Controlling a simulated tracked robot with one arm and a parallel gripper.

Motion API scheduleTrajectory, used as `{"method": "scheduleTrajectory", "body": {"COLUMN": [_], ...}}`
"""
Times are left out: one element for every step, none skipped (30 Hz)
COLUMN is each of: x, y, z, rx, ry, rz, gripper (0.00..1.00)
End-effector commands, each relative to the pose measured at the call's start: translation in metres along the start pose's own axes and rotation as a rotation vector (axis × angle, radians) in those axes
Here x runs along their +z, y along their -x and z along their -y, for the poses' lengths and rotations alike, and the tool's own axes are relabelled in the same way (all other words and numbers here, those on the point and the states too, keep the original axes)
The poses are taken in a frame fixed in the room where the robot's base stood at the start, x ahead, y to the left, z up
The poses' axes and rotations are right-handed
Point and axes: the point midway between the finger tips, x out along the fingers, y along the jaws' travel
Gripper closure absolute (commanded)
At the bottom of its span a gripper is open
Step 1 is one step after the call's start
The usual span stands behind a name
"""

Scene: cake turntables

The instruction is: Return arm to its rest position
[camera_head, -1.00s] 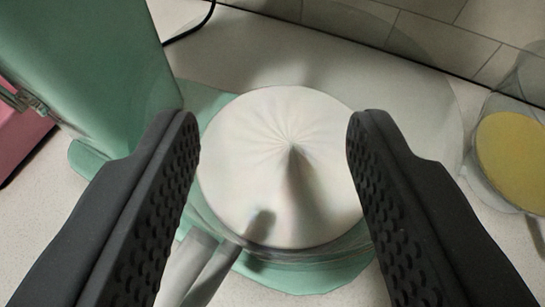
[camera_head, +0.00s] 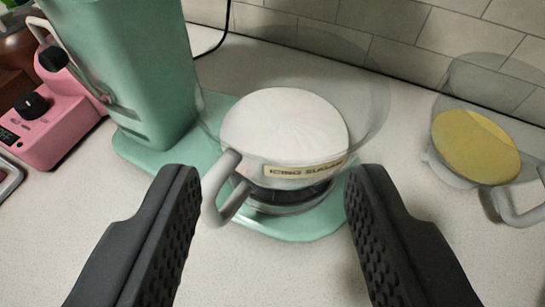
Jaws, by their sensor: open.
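My gripper (camera_head: 268,180) is open and empty, with its two black textured fingers wide apart at the bottom of the view. Beyond the fingertips stands a clear bowl (camera_head: 372,105) with a grey handle and a label reading "ICING SUGAR". White powder (camera_head: 283,122) fills it to a smooth mound. The bowl stands on the base of a mint-green mixer (camera_head: 135,75). The fingers do not appear to touch the bowl.
A second clear bowl with yellow contents (camera_head: 475,145) stands at the right. A pink device with black knobs (camera_head: 58,118) is at the left. A tiled wall (camera_head: 420,40) runs along the back. The pale counter (camera_head: 262,268) in front is clear.

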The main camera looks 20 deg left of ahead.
Motion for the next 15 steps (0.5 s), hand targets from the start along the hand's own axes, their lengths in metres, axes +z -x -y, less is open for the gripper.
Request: {"method": "scheduleTrajectory", "body": {"x": [-0.001, -0.003, -0.007, -0.012, -0.018, -0.029, -0.04, -0.051, -0.068, -0.08, -0.092, -0.112, -0.124, -0.136, -0.151], "y": [0.0, 0.001, 0.001, 0.002, 0.003, 0.006, 0.009, 0.013, 0.018, 0.023, 0.03, 0.04, 0.048, 0.057, 0.069], "z": [-0.001, -0.002, -0.006, -0.01, -0.015, -0.022, -0.029, -0.037, -0.05, -0.061, -0.072, -0.087, -0.099, -0.112, -0.128], "rx": [0.001, 0.002, 0.005, 0.009, 0.012, 0.017, 0.021, 0.027, 0.036, 0.044, 0.052, 0.062, 0.072, 0.082, 0.097], "ry": [-0.002, -0.004, -0.01, -0.016, -0.024, -0.035, -0.044, -0.054, -0.066, -0.075, -0.082, -0.091, -0.097, -0.101, -0.107], "rz": [0.0, 0.0, 0.001, 0.002, 0.002, -0.001, -0.004, -0.006, -0.011, -0.013, -0.015, -0.027, -0.032, -0.037, -0.045], "gripper": [0.55, 0.55, 0.55, 0.55, 0.55, 0.55, 0.55, 0.55, 0.55, 0.55, 0.55, 0.55, 0.55, 0.55, 0.55]}}
